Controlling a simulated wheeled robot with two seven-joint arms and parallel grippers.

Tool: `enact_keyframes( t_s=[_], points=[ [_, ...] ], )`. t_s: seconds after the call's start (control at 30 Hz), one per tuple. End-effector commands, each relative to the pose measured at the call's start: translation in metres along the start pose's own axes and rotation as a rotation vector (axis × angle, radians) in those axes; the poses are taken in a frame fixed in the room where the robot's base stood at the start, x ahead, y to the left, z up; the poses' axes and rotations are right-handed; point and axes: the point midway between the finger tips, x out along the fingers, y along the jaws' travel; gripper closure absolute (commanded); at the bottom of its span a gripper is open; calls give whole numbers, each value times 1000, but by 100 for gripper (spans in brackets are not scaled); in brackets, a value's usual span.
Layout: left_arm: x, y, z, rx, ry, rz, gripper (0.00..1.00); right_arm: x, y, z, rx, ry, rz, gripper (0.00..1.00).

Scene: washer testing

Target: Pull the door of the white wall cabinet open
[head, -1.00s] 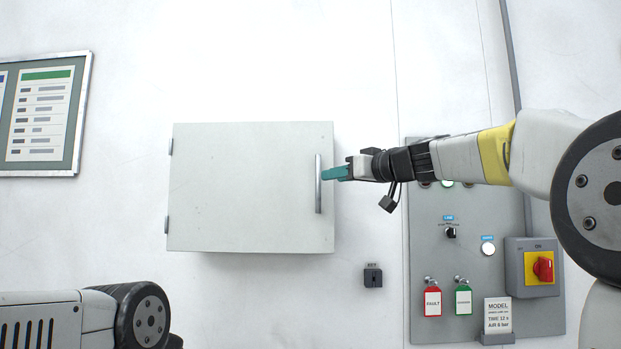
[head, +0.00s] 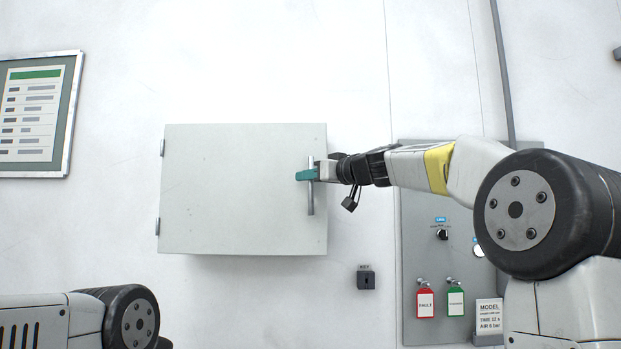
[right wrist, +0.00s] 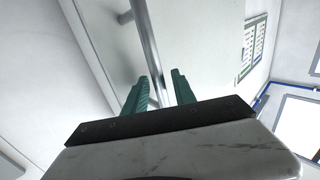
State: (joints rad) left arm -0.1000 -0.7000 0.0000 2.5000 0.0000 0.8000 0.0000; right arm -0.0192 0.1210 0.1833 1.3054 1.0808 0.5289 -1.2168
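The white wall cabinet's door (head: 230,190) is closed flat, with hinges on its left edge. A vertical metal bar handle (head: 311,203) stands near its right edge. My right gripper (head: 306,174) is at the upper part of the handle, coming in from the right. In the right wrist view, the handle (right wrist: 147,38) runs down between the two green fingers (right wrist: 163,85). The fingers look apart, one on each side of the bar; I cannot tell whether either touches it. My left gripper is out of view; only part of my left arm shows at lower left.
A grey control panel (head: 415,250) with tags, a knob and a sign (head: 489,314) is on the wall at right, behind my right arm. A small key box (head: 366,278) sits below right of the cabinet. A framed notice (head: 40,115) hangs at left.

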Motion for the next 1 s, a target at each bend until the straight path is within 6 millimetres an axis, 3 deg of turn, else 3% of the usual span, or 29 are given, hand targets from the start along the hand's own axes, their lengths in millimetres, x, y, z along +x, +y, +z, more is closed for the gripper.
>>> enact_keyframes(
  t_s=[0.03, 0.13, 1.0],
  points=[
    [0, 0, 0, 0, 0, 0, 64, 0, 0, 0, 0, 0, 0, 80],
    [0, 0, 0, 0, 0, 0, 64, 0, 0, 0, 0, 0, 0, 100],
    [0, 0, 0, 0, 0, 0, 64, 0, 0, 0, 0, 0, 0, 100]
  ],
)
